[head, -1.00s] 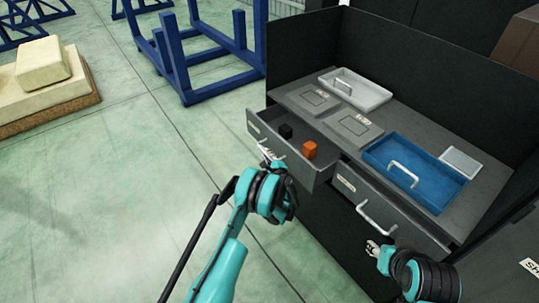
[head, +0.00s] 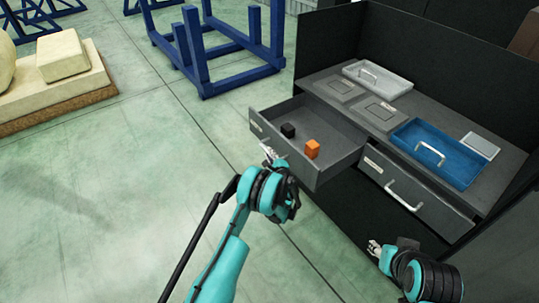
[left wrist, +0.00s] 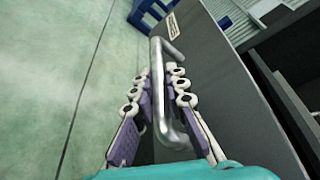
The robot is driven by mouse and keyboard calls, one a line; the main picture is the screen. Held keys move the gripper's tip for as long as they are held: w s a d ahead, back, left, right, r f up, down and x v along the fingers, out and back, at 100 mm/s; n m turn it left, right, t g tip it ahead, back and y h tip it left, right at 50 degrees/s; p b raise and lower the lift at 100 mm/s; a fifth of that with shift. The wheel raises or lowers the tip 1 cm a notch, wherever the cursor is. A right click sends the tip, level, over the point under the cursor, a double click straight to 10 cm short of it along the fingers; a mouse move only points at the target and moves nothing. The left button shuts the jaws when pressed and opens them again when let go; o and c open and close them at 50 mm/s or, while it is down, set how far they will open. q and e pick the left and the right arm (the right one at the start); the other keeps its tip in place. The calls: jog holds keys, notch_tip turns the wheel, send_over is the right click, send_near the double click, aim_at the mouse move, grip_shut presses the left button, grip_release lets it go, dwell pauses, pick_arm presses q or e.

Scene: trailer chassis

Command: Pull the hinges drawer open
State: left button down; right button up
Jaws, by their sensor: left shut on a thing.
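The left drawer (head: 340,164) of the dark grey workbench stands well out, its label too small to read. A black block (head: 288,130) and an orange block (head: 312,149) lie in it. My left gripper (head: 270,157) is at the drawer front, shut on the metal bar handle. In the left wrist view the handle (left wrist: 164,90) runs between the fingers of my left gripper (left wrist: 160,95). My right gripper (head: 376,248) hangs free before the right drawer (head: 420,200), apart from its handle (head: 402,197). Its jaw state is too small to tell.
On the bench top are a light grey tray (head: 402,88), a blue tray (head: 462,166) with a white handle, and a small pale tray (head: 481,146). A blue frame (head: 230,78) stands behind.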

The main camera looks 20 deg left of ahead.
pick_arm(q)
jog(key=c, duration=1.5)
grip_release()
jog(key=shift+c, duration=0.2)
jog(key=v, duration=0.7)
jog(key=shift+s, duration=0.2)
jog(key=shift+d+r, duration=0.1)
jog(key=shift+d, duration=0.05)
